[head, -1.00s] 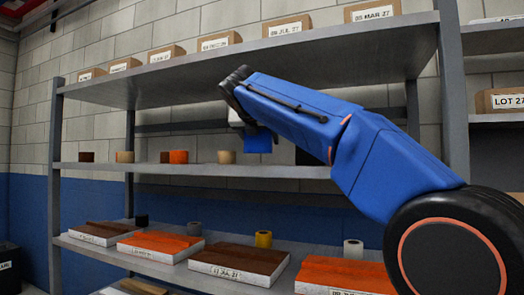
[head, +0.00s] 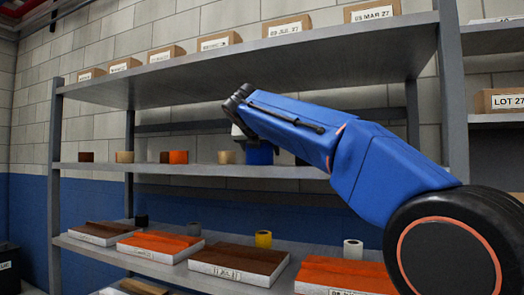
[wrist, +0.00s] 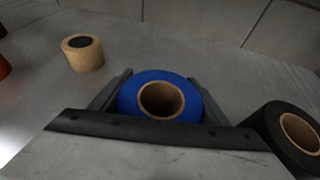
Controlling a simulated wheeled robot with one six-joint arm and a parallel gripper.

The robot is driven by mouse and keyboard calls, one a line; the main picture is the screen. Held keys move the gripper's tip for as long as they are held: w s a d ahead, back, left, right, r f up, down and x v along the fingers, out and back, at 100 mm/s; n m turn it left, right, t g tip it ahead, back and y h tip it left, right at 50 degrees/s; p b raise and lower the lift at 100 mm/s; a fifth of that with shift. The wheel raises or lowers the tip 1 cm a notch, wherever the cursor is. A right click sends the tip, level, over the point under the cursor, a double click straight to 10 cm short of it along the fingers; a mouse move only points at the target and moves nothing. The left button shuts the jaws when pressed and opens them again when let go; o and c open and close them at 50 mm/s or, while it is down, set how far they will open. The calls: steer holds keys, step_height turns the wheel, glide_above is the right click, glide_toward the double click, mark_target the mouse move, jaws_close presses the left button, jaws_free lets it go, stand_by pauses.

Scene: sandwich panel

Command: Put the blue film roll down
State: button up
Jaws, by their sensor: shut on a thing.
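The blue film roll (wrist: 180,80) is upright between the two fingers of my gripper (wrist: 160,92) in the wrist view, with its brown core facing up. In the head view the blue roll (head: 260,155) shows below my arm at the level of the middle shelf (head: 210,170). My gripper (head: 240,128) is shut on it, and its fingers are mostly hidden behind the arm there. The roll's underside is hidden, so I cannot tell for certain whether it touches the shelf.
A tan roll (wrist: 83,53) stands left of the blue roll and a black roll (wrist: 290,137) close on its right. More rolls, such as an orange one (head: 178,157), line the middle shelf. Labelled boxes (head: 288,27) stand above; panels (head: 240,258) lie below.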

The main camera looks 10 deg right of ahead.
steer(key=o, duration=1.2)
steer(key=shift+o, duration=0.2)
steer(key=shift+r, duration=0.1)
steer(key=v, duration=1.2)
steer(key=shift+s, duration=0.15)
